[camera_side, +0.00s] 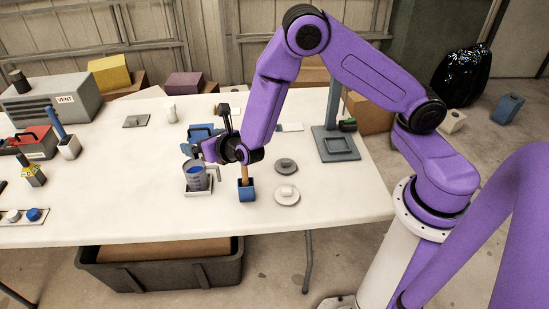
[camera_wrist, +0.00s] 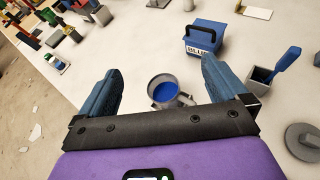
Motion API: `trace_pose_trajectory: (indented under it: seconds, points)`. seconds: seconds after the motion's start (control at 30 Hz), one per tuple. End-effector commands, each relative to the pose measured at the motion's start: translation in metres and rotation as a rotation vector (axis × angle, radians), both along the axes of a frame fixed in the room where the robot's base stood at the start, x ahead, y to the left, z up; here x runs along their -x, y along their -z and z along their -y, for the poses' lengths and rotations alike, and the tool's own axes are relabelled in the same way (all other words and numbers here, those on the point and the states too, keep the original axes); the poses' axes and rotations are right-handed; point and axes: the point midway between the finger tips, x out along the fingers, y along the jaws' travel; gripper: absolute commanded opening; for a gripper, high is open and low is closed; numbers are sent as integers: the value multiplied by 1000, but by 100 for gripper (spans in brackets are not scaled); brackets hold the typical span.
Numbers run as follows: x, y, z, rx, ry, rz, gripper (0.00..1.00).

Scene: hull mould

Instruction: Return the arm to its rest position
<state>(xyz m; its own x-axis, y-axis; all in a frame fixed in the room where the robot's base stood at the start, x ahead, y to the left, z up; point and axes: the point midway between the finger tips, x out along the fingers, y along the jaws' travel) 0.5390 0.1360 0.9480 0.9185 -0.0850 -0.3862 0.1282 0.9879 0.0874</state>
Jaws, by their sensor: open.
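My purple arm is bent over the white table (camera_side: 120,210) in the side view. My gripper (camera_side: 212,149) is above the table, close to a grey cup (camera_side: 196,181) with blue contents. In the wrist view my gripper (camera_wrist: 165,80) has its two blue-grey fingers spread wide. The cup (camera_wrist: 163,91) shows between the fingers there, and nothing is gripped. How far the fingers are from the cup is hard to tell. In the side view the cup stands on a small light tray.
A blue labelled box (camera_wrist: 205,37) is behind. A grey vent unit (camera_side: 50,100) is at left. A grey stand (camera_side: 334,145) is at right, close to my arm.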

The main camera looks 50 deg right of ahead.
Motion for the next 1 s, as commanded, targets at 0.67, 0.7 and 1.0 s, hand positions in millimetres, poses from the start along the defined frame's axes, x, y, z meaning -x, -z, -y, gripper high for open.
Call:
trace_pose_trajectory:
  seconds: [0.67, 0.7, 1.0]
  points:
    - [150, -103, 76, -633, 817, -153, 99]
    - [164, -105, 80, -675, 869, -175, 99]
    - [273, -113, 91, -968, 1248, -408, 99]
